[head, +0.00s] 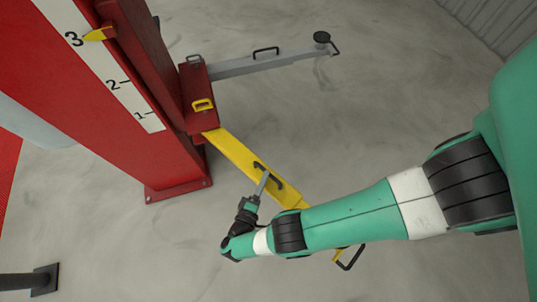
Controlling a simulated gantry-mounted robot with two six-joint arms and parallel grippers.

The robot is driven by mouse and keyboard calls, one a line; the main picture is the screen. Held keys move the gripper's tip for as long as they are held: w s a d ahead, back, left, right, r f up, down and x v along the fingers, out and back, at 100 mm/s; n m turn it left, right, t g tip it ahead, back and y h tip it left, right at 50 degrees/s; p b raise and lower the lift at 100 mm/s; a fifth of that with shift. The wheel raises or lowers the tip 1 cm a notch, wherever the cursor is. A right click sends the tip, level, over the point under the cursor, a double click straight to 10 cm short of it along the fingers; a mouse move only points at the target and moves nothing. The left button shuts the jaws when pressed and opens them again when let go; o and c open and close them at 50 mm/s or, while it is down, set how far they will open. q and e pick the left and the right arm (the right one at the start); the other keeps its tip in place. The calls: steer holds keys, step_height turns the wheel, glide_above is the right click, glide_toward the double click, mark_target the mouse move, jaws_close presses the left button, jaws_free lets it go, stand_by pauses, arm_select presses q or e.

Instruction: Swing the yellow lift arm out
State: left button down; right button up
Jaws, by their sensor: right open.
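The yellow lift arm (233,152) reaches from the red carriage (200,118) down and to the right. A dark handle (274,178) stands on its top face. My right gripper (264,180) is at this handle, its fingers pointing up in the picture. It is open, and I cannot tell whether it touches the handle. My right forearm covers much of the lift arm's outer end; a dark loop shows beyond it. My left gripper is not in view.
A red post (150,90) with a numbered white scale (113,78) stands at the left. A grey lift arm (265,63) with a round pad (321,37) extends right from the carriage. Open concrete floor (400,110) lies between the grey and yellow arms.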

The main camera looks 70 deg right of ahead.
steer(key=a, duration=0.3)
steer(key=a+r+b, duration=0.1)
steer(key=a, duration=0.1)
steer(key=shift+w+a, duration=0.15)
steer(key=shift+a, duration=0.1)
